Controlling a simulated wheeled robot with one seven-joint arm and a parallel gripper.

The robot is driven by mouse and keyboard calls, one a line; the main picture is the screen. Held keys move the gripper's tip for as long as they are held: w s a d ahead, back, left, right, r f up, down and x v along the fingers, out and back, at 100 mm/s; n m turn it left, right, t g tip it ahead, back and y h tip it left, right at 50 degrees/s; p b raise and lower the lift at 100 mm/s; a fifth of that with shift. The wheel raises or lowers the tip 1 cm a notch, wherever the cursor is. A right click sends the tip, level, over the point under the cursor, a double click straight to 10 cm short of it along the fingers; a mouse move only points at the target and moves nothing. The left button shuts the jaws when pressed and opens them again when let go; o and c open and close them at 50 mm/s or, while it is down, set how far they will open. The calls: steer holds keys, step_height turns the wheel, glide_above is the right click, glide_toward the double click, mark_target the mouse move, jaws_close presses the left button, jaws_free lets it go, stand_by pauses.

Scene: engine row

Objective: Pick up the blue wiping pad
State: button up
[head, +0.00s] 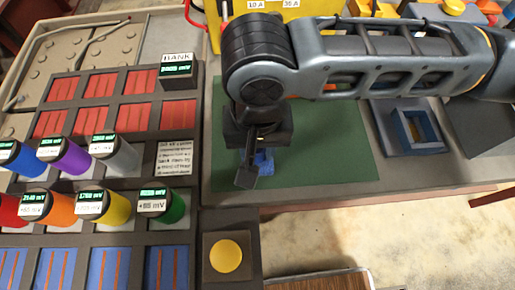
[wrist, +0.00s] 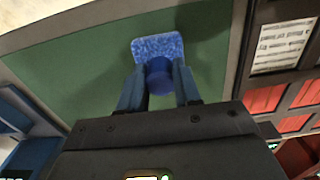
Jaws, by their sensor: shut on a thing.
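The blue wiping pad (wrist: 158,46) shows in the wrist view as a speckled square with a round blue knob (wrist: 159,78) on it. My gripper (wrist: 159,86) is shut on the knob, with one finger on each side. In the head view, my gripper (head: 250,170) points down over the green mat (head: 320,150). Only a small part of the pad (head: 264,160) shows there behind the fingers. I cannot tell whether the pad touches the mat or is a little above it.
A rack with several coloured cylinders (head: 120,158) and red and blue panels stands left of the mat. A yellow round button (head: 226,256) is in front. A blue-grey square holder (head: 415,130) is right of the mat. A yellow box (head: 284,18) stands behind.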

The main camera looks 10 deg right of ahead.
steer(key=shift+r, duration=0.1)
steer(key=shift+r, duration=0.6)
step_height(320, 180, up, 3)
steer(key=shift+f, duration=0.15)
steer(key=s+d+r, duration=0.7)
steer(key=s+d, duration=0.1)
steer(key=shift+s+b, duration=0.2)
steer(key=shift+b, duration=0.1)
steer(key=o, duration=0.5)
steer(key=shift+c, duration=0.2)
steer(key=c, duration=0.3)
steer(key=shift+c, duration=0.2)
